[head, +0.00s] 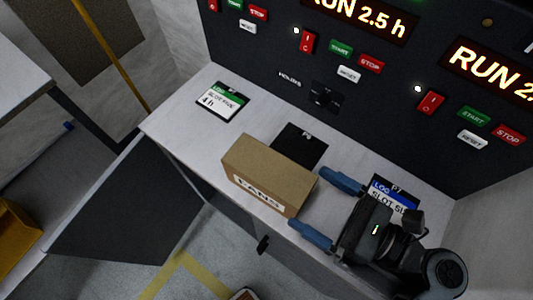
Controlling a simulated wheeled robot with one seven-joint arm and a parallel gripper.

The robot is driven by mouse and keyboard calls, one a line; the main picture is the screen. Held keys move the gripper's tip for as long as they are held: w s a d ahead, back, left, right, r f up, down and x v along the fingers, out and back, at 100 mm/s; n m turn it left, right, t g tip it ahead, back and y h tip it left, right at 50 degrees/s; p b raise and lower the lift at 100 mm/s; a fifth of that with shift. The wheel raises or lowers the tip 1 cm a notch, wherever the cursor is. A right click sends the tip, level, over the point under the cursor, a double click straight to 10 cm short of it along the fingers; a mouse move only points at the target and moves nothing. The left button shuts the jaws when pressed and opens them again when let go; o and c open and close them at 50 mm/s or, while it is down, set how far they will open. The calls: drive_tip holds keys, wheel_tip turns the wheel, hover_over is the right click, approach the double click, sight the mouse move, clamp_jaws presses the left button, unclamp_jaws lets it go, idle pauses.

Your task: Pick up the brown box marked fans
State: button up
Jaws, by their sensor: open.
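The brown box (265,172) is a cardboard box with a white label reading FANS on its front face. It lies on the pale worktop, close to the front edge, in the middle of the head view. My gripper (326,207) is just right of the box, with its two blue fingers apart and pointing left toward the box's right end. One finger is by the box's far right corner, the other by its near right corner. I cannot tell whether either finger touches the box. Nothing is between the fingers.
The narrow worktop (180,128) runs below a dark control panel (270,50) with lit displays and buttons. A green-topped log card (222,101), a black card (299,146) and a blue-topped log card (391,194) lie on it. A yellow bin (18,240) is at lower left.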

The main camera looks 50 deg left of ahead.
sight(282, 176)
drive_tip(key=shift+b+x, duration=0.65)
drive_tip(key=shift+x, duration=0.7)
drive_tip(key=b+x, duration=0.2)
drive_tip(key=x, duration=0.2)
drive_tip(key=shift+w+a+b, duration=0.1)
drive_tip(key=shift+b, duration=0.25)
drive_tip(key=shift+a+r, duration=0.25)
drive_tip(key=shift+a, duration=0.2)
drive_tip(key=c, duration=1.1)
drive_tip(key=shift+c, duration=0.7)
drive_tip(key=shift+r, duration=0.1)
